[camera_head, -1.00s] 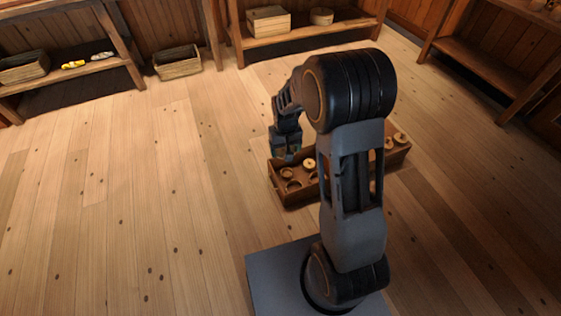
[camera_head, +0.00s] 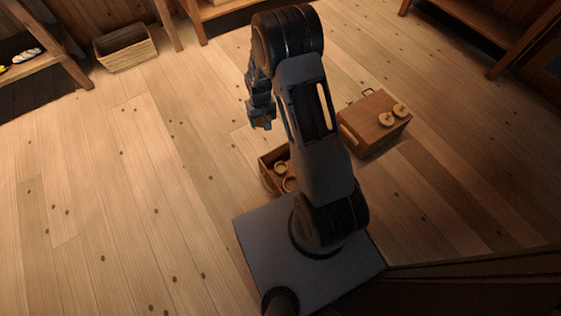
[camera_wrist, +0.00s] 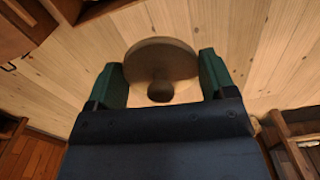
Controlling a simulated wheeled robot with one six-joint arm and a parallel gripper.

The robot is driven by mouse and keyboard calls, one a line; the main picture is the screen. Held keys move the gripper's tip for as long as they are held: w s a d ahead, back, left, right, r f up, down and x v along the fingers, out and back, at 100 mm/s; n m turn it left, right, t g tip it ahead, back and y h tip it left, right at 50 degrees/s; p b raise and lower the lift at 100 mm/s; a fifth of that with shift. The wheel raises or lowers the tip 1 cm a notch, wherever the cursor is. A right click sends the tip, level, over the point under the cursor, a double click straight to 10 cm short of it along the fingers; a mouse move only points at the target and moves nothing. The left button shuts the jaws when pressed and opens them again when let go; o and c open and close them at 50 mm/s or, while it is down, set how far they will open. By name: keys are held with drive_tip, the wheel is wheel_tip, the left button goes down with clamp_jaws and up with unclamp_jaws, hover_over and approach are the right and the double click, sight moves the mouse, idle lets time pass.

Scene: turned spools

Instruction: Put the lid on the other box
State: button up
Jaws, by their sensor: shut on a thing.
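My gripper (camera_wrist: 161,80) is shut on a round, flat disc with a short knob (camera_wrist: 160,62), which looks like the lid. The disc lies between the two green fingers, above the floor. In the head view my gripper (camera_head: 261,118) hangs left of my arm, and the disc cannot be made out there. An open brown box (camera_head: 268,180) with round pieces inside stands below my gripper, partly hidden by my arm. A second brown box (camera_head: 372,128) stands right of my arm.
A woven basket (camera_head: 126,48) stands on the floor at the back left, beside a low shelf (camera_head: 40,72). Another shelf (camera_head: 490,45) stands at the back right. The plank floor to the left is clear.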

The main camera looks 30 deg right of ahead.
drive_tip(key=shift+s+d+f+b, duration=0.8)
drive_tip(key=shift+f+b, duration=1.1)
drive_tip(key=shift+f, duration=4.45)
drive_tip(key=shift+s+d+f+b, duration=0.4)
drive_tip(key=shift+d+f+b, duration=1.2)
drive_tip(key=shift+f, duration=4.8)
drive_tip(key=shift+s+d+f+b, duration=0.6)
drive_tip(key=shift+f+b, duration=1.65)
drive_tip(key=shift+f, duration=4.1)
drive_tip(key=shift+s, duration=0.1)
drive_tip(key=shift+f, duration=0.2)
drive_tip(key=o, duration=0.8)
drive_tip(key=shift+o, duration=0.2)
